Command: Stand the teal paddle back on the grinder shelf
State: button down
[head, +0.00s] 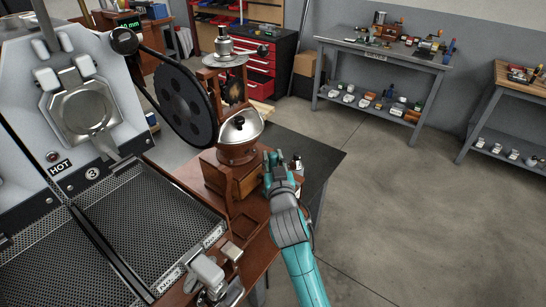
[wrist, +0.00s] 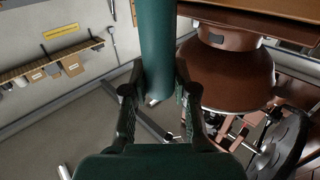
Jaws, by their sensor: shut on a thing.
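My gripper (wrist: 160,85) is shut on a dark teal cylinder in the wrist view, which I take to be the teal paddle (wrist: 157,40). The cylinder runs from the top edge down between the fingers, and its end shows at the fingers. In the head view my gripper (head: 279,165) is just right of the grinder (head: 240,133), a copper-brown body on a wooden drawer box. I cannot make out the paddle there. The grinder's brown bowl (wrist: 225,75) shows right of the paddle in the wrist view. Which surface is the grinder shelf is unclear.
A large black flywheel (head: 184,104) stands left of the grinder. The roaster with perforated trays (head: 150,225) fills the left. A dark mat or tabletop (head: 308,153) lies behind my gripper. Two loaded benches (head: 385,50) stand at the back right. The floor (head: 420,220) at right is clear.

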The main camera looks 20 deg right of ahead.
jog(key=c, duration=0.9)
grip_release()
jog(key=shift+r, duration=0.1)
jog(key=shift+r, duration=0.25)
jog(key=s, duration=0.4)
jog(key=s+a, duration=0.1)
jog(key=s, duration=0.3)
jog(key=s+a, duration=0.1)
jog(key=s, duration=0.3)
jog(key=shift+r, duration=0.25)
